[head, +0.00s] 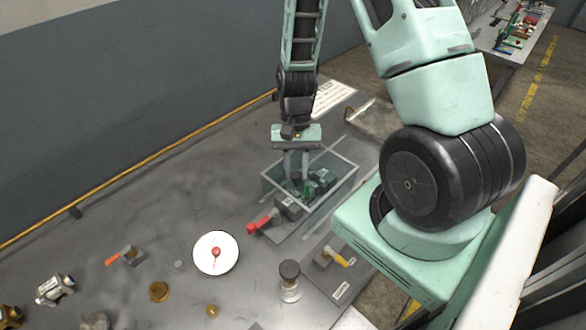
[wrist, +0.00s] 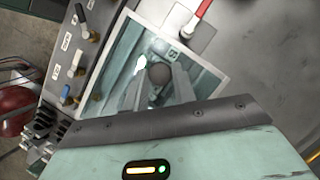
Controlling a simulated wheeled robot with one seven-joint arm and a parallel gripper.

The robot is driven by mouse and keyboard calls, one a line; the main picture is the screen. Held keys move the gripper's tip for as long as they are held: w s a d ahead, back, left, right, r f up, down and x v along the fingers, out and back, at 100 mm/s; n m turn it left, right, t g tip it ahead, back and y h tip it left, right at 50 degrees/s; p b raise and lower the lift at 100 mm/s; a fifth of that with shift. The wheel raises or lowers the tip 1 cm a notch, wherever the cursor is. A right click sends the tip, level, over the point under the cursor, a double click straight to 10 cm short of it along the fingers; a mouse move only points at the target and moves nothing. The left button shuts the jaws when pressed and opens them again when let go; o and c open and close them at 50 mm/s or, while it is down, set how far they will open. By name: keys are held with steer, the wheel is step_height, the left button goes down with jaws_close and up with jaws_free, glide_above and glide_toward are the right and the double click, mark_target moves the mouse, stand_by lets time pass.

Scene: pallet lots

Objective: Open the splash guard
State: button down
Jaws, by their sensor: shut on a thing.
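The splash guard (head: 341,172) is a clear box-like cover with pale edges, standing on the grey bench in the head view. In the wrist view its clear pane (wrist: 115,70) with a light rim lies below my gripper. My gripper (head: 296,176) points down at the guard. In the wrist view my gripper (wrist: 159,80) is shut on a dark round knob (wrist: 159,72) at the guard. Dark and green parts show through the clear walls. The guard looks closed, though the arm hides some of its far edge.
A red-handled valve (head: 264,222) sits in front of the guard. A white plate with a red piece (head: 216,253), a dark-capped jar (head: 289,281) and a yellow-handled valve (head: 334,257) stand nearer. A wall with a yellow pipe (head: 150,160) runs behind the bench.

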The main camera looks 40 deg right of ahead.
steer(key=d, duration=1.8)
steer(key=shift+w+d, duration=0.2)
steer(key=shift+w, duration=0.15)
steer(key=shift+r, duration=0.1)
steer(key=c, duration=1.1)
jaws_free()
steer(key=shift+c, duration=0.2)
steer(key=b+v, duration=0.4)
steer(key=v, duration=1.3)
steer(key=shift+r, duration=0.2)
